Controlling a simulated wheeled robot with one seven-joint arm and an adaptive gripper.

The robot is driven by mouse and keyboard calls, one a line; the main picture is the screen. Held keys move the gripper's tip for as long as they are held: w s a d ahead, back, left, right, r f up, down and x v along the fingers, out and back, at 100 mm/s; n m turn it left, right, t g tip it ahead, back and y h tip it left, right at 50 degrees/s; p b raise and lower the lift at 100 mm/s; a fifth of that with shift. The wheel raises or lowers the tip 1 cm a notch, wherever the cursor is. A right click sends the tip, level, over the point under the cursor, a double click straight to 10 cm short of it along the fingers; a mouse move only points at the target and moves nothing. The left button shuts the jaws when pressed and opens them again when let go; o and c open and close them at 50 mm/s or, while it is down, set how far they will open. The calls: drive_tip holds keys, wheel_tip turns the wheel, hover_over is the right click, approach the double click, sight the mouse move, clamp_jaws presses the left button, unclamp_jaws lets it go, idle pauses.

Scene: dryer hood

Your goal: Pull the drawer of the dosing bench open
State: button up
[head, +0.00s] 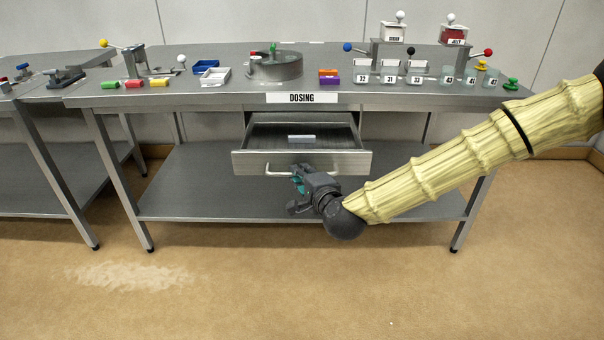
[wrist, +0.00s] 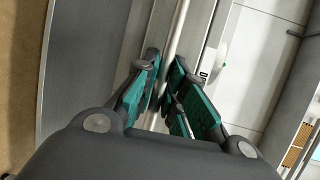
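The drawer (head: 340,163) of the dosing bench (head: 225,99) is pulled out under the worktop, and its inside shows from above. Its bar handle (head: 282,174) runs across the drawer front. My gripper (head: 298,174) is at the right part of this handle, in front of the drawer. In the wrist view the teal-padded fingers (wrist: 164,84) are close together on either side of the handle bar (wrist: 180,35) and appear shut on it. The contact itself is partly hidden by the fingers.
A small pale block (head: 302,138) lies in the drawer. The worktop carries a round grey device (head: 275,66), blue and white trays, coloured blocks and several numbered jars. A lower shelf (head: 200,190) lies beneath the drawer. Another bench (head: 40,190) stands at the left.

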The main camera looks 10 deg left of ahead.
drive_tip(key=shift+o, duration=1.4)
drive_tip(key=v, duration=1.2)
